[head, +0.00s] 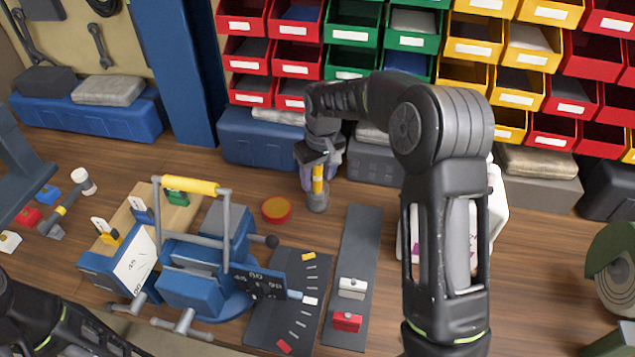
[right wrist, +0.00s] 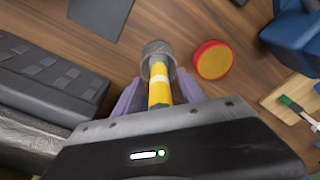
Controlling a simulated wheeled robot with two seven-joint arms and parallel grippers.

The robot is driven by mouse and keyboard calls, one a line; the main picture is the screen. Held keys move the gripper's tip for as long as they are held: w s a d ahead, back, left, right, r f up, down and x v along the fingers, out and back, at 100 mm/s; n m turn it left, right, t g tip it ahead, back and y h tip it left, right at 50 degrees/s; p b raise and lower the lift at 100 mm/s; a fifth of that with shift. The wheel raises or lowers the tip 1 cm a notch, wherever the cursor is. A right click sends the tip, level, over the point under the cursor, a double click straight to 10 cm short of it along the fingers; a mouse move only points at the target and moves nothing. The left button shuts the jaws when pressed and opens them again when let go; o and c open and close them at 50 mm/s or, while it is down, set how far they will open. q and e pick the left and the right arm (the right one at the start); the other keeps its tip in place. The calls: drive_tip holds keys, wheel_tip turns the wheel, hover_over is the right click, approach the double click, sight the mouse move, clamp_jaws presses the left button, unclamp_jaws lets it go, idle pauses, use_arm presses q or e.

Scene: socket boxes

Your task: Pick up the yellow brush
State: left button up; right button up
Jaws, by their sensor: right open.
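The yellow brush (head: 318,187) stands upright on the wooden bench near the back, its lower end at a round grey piece (head: 317,204). In the right wrist view the brush (right wrist: 159,92) shows a yellow shaft with a white band. No bristles can be made out. My right gripper (head: 320,172) is over it, pointing down and open, with one purple-grey finger on each side of the shaft. Whether either finger touches it I cannot tell. My left arm shows at the lower left, but its gripper is out of view.
A red-and-yellow round tin (head: 276,210) lies close left of the brush. A blue machine with a yellow-handled bar (head: 190,186) stands further left. A dark box (head: 372,160) stands behind on the right, below red, green and yellow bins. A grey strip (head: 357,240) lies in front.

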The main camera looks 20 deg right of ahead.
drive_tip(key=shift+c, duration=0.5)
clamp_jaws()
